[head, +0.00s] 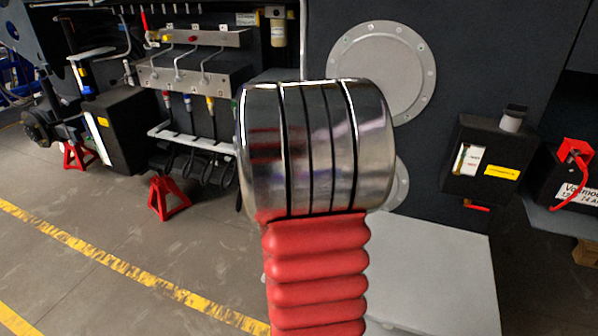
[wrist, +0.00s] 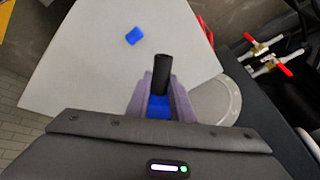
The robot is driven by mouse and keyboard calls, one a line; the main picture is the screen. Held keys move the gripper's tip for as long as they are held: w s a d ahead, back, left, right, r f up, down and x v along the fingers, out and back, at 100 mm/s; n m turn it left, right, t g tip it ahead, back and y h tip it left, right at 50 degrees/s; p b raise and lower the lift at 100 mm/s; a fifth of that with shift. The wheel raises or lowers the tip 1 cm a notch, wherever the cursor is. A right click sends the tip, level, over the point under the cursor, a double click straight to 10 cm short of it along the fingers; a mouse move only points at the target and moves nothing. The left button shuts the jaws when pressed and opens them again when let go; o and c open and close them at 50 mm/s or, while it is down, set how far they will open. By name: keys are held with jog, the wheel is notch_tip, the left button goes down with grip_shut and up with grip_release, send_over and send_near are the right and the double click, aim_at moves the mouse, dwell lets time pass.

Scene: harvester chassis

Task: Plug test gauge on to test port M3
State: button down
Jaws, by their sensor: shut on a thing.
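In the wrist view my gripper (wrist: 160,95) is shut on a blue-and-black piece (wrist: 162,72). Its blue part sits between the two grey-purple fingers and its black cylindrical end sticks out past them. I cannot tell from this view whether it is the test gauge; no dial face shows. The piece is above or in front of a pale grey surface. In the head view a metal manifold (head: 222,73) with thin pipes and coloured fittings is at upper left. I cannot read any M3 label on it. My gripper is hidden in the head view.
A small blue object (wrist: 133,36) lies on the pale grey surface (wrist: 85,60). Red-handled valves (wrist: 268,46) are at right in the wrist view. A black box with a yellow label (head: 490,155) and a battery (head: 572,185) are at right. A red stand (head: 169,198) is on the floor.

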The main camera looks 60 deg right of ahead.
jog(key=w+a+r+n+t+y, duration=0.1)
jog(key=w+a+r+n+t, duration=0.15)
jog(key=w+a+n, duration=0.65)
jog(key=w+a+r+n+t+y, duration=0.1)
jog(key=w+a+r+n+t, duration=0.15)
jog(key=w+a, duration=0.8)
jog(key=w+a+r+n+y, duration=0.1)
jog(key=w+a+r+n, duration=0.1)
jog(key=w+a, duration=0.3)
jog(key=w+a+r+n+y, duration=0.1)
jog(key=w+a+r+n, duration=0.2)
jog(key=a, duration=0.7)
jog(key=w+a+r+n+y, duration=0.2)
jog(key=w+a+n, duration=0.3)
jog(key=a, duration=0.3)
jog(key=shift+w+a+r+n+t, duration=0.25)
jog(key=shift+w+a+n+t, duration=0.15)
jog(key=shift+w, duration=0.4)
jog(key=shift+d, duration=0.25)
jog(key=shift+w+d, duration=0.1)
